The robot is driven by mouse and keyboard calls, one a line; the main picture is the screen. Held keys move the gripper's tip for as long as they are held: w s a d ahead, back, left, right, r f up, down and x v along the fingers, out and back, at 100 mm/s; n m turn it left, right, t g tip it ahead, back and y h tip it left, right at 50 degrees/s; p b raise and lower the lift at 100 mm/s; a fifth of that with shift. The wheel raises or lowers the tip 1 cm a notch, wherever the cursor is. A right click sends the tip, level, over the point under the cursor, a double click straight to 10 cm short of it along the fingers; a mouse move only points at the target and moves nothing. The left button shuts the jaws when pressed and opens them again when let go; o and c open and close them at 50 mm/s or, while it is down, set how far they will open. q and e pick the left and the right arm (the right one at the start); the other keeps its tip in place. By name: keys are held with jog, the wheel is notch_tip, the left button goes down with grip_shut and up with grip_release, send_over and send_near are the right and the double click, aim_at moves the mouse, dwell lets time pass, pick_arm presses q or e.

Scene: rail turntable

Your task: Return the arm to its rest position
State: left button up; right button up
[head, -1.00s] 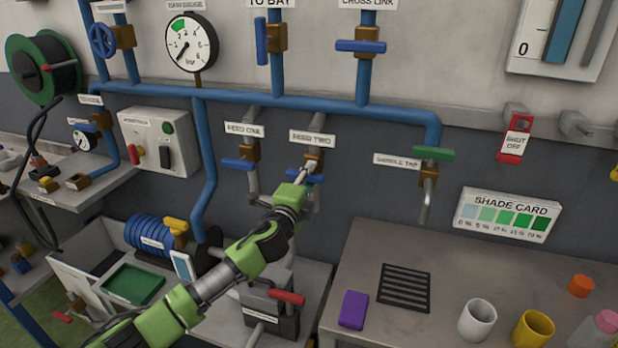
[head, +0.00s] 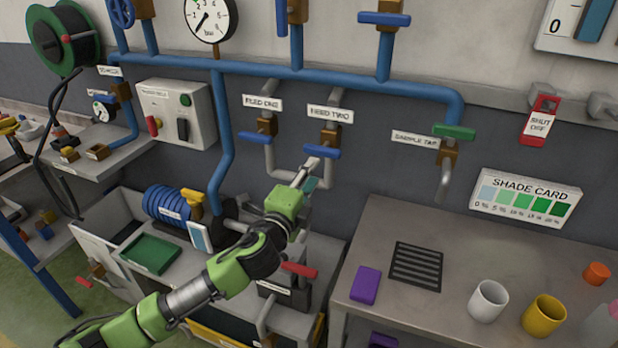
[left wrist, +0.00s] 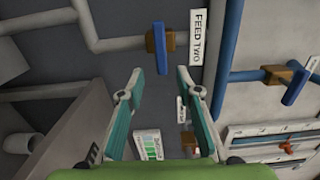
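My left arm reaches up from the lower left in the head view. Its gripper (head: 306,176) is just below the feed two valve, whose blue handle (head: 322,152) is level. In the left wrist view the two fingers (left wrist: 158,84) stand wide apart with nothing between them. The feed two handle also shows there (left wrist: 160,48), beyond the fingertips and apart from them. The feed one valve (head: 260,140) is to the left, its blue handle also level. My right gripper is in neither view.
A bench (head: 350,292) at right holds a purple block (head: 365,285), a white cup (head: 487,301) and a yellow cup (head: 544,316). A red-handled device (head: 285,290) and a blue hose coil (head: 165,203) are close to my left arm. Blue pipes (head: 300,76) cross the wall.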

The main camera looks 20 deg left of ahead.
pick_arm(q)
jog(key=shift+s, duration=0.45)
jog(key=s+f+n+g+y, duration=0.2)
jog(key=s+f+n+g, duration=0.65)
jog(key=s+f, duration=0.85)
jog(key=s+d+f+n+g+h, duration=0.1)
jog(key=s+f+n+g, duration=0.3)
jog(key=s, duration=0.7)
jog(key=s+d+f+n+g+h, duration=0.15)
jog(key=s+f+n, duration=0.3)
jog(key=s, duration=0.65)
notch_tip(320, 180, down, 26)
jog(key=s+a+g, duration=0.1)
jog(key=s+g, duration=0.1)
jog(key=s+a+f+g+y, duration=0.1)
jog(key=s+a+f, duration=0.2)
jog(key=s+f, duration=1.3)
jog(key=shift+s+f+m, duration=0.15)
jog(key=shift+s+m, duration=0.2)
jog(key=shift+m, duration=0.05)
